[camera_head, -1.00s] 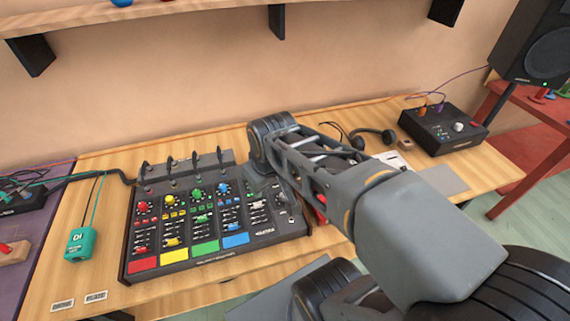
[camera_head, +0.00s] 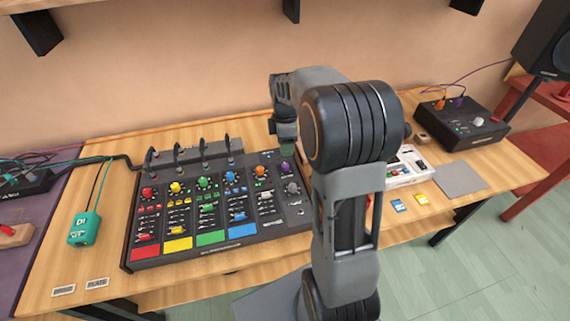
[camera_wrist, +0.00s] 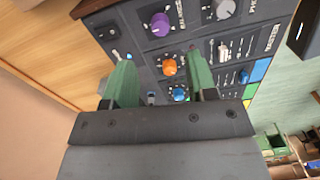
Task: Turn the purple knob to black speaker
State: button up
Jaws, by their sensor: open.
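The purple knob (camera_head: 286,167) is at the upper right of the black mixer (camera_head: 217,243), above the grey knob (camera_head: 292,188). In the wrist view the purple knob (camera_wrist: 160,24) shows near the top, beyond my fingertips. My gripper (camera_wrist: 163,80) is open and empty there, its green fingers over the mixer, with the orange knob (camera_wrist: 169,67) between and just beyond the tips. A black speaker (camera_head: 545,42) stands at the far right.
A black box (camera_head: 465,123) with purple and orange plugs sits at the back right. A green DI box (camera_head: 84,229) is left of the mixer. A white device (camera_head: 408,163) and small cards lie right of my arm. A shelf edge (camera_head: 60,4) overhangs the back wall.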

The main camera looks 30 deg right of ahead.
aim_at(285, 164)
jog(key=f, duration=0.8)
jog(key=shift+s+a+f, duration=0.1)
jog(key=shift+s+f, duration=0.1)
jog(key=shift+f, duration=0.05)
jog(key=shift+c, duration=0.3)
jog(key=c, duration=0.9)
jog(key=shift+o, duration=0.2)
